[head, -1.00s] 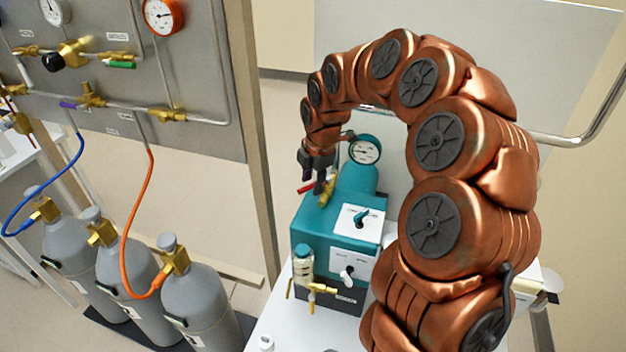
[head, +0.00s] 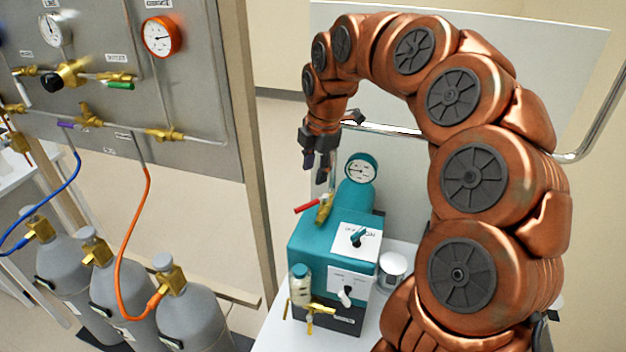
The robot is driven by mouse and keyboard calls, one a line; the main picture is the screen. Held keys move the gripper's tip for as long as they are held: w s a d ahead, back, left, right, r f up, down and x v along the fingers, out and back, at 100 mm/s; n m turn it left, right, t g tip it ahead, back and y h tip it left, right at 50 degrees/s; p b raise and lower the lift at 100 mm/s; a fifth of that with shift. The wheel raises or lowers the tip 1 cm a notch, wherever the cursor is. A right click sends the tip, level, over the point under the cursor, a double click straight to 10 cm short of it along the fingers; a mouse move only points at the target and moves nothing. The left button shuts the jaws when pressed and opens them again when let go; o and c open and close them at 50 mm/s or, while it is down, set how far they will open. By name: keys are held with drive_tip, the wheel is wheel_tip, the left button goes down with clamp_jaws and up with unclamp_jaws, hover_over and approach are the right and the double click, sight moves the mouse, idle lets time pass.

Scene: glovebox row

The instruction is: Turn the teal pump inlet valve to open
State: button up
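The teal pump (head: 312,238) stands on a white bench, with a round gauge (head: 360,169) at its back. On its top left is a brass inlet valve (head: 324,209) with a red lever handle (head: 307,206). The handle sticks out to the left, roughly across the valve's slanted brass body. My gripper (head: 316,170) hangs above the valve, fingers pointing down. Its dark fingers look apart with nothing between them, and it appears clear of the handle.
A small toggle (head: 357,237) and a black and white knob (head: 346,295) are on the pump. A bottle with brass fittings (head: 300,287) is at its front left. A white jar (head: 393,268) stands to its right. Grey gas cylinders (head: 190,318) and a gauge panel (head: 200,90) are at left.

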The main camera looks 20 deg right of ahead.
drive_tip(key=shift+r, duration=0.45)
